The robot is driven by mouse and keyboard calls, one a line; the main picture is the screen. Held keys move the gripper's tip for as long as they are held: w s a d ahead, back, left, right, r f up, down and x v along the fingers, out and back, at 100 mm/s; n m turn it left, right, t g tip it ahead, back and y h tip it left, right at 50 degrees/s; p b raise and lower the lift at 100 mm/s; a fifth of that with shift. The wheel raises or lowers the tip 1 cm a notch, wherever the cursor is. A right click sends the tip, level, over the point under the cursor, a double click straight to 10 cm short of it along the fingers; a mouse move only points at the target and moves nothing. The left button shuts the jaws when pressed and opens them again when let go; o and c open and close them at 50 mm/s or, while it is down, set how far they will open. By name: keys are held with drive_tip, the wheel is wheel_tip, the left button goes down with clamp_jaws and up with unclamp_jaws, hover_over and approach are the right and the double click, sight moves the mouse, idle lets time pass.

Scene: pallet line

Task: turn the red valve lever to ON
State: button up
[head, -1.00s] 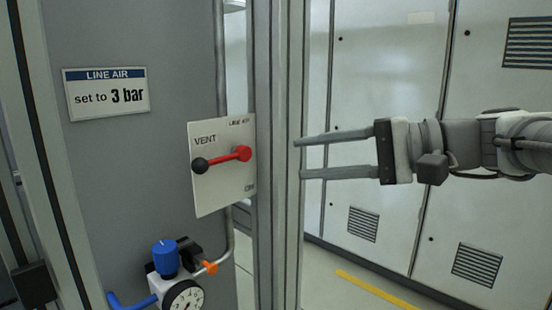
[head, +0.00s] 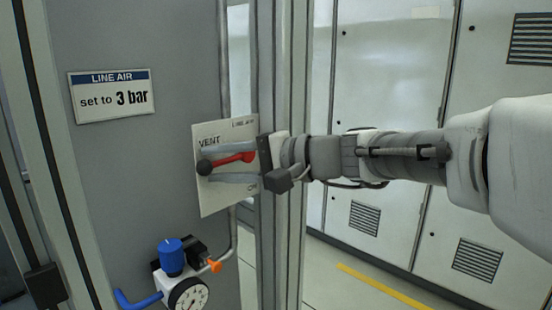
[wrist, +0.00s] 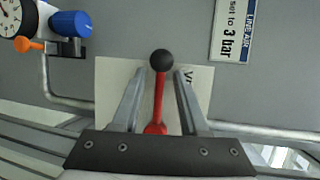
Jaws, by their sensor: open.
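The red valve lever (head: 232,159) with its black ball knob (head: 205,167) is mounted on a white plate (head: 214,203). The lever points left from its pivot, and the knob is just below the VENT label at the plate's upper left. The ON marking at the lower right is partly covered. My gripper (head: 222,163) is open, with one finger above the lever and one below it. In the wrist view the lever (wrist: 159,98) and knob (wrist: 161,60) lie between the two fingers, with visible gaps on both sides. The fingertips end near the knob.
A blue-knobbed regulator (head: 171,257) with a round gauge (head: 188,294) and orange handle (head: 215,265) is below the plate. A "LINE AIR set to 3 bar" sign (head: 112,96) is at upper left. A grey upright post (head: 283,60) stands right of the plate.

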drive_tip(key=shift+w+a+f, duration=0.1)
drive_tip(key=shift+w+a, duration=0.05)
drive_tip(key=shift+a, duration=0.25)
drive_tip(key=shift+c, duration=0.2)
clamp_jaws()
idle(1.0)
